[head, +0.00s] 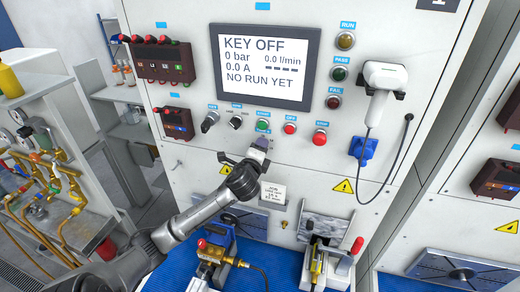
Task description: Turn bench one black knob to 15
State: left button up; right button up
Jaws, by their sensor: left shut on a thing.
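The bench panel (190,75) faces me, and its screen (262,62) reads KEY OFF, 0 bar and 0.0 A. My left gripper (258,150) reaches up from the lower left to the panel just below the row of buttons. It is shut on the black knob (262,142), with small scale marks showing beside it. The gripper and wrist cover most of the knob, and I cannot read its setting. My right gripper is not in view.
Close above the gripper are a black key switch (210,121), a green button (262,125) and red buttons (320,137). A white handheld scanner (382,80) hangs at the right with its cable. Clamping fixtures (325,250) stand on the blue mat (270,265) below.

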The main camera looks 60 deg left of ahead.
pick_arm(q)
jog(key=shift+m, duration=0.4)
jog(key=o, duration=0.9)
jog(key=shift+b+v, duration=2.1)
jog(key=shift+v, duration=4.8)
